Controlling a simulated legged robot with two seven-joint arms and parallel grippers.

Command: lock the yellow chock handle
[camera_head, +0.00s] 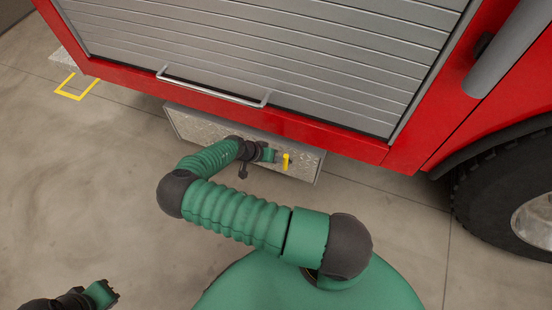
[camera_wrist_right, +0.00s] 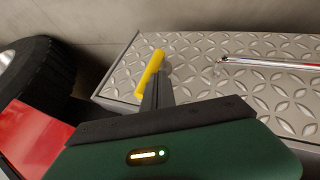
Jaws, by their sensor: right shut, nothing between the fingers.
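The yellow chock handle (camera_head: 286,161) sticks out from the silver diamond-plate box (camera_head: 190,124) under the red truck. In the right wrist view the handle (camera_wrist_right: 149,72) is a slanted yellow bar against the plate. My right gripper (camera_head: 277,156) is right beside the handle. Its dark fingers (camera_wrist_right: 157,90) are shut with nothing between them, and their tips overlap the handle's side in the wrist view. I cannot tell whether they touch it. My left gripper (camera_head: 112,293) is low at the left, away from the truck; its jaws are too small to read.
A grey roller shutter (camera_head: 260,50) with a bar handle (camera_head: 212,88) is above the box. A black tyre (camera_head: 500,190) stands at the right. A chrome rod (camera_wrist_right: 270,63) lies along the plate in the wrist view. The concrete floor (camera_head: 80,190) at the left is clear.

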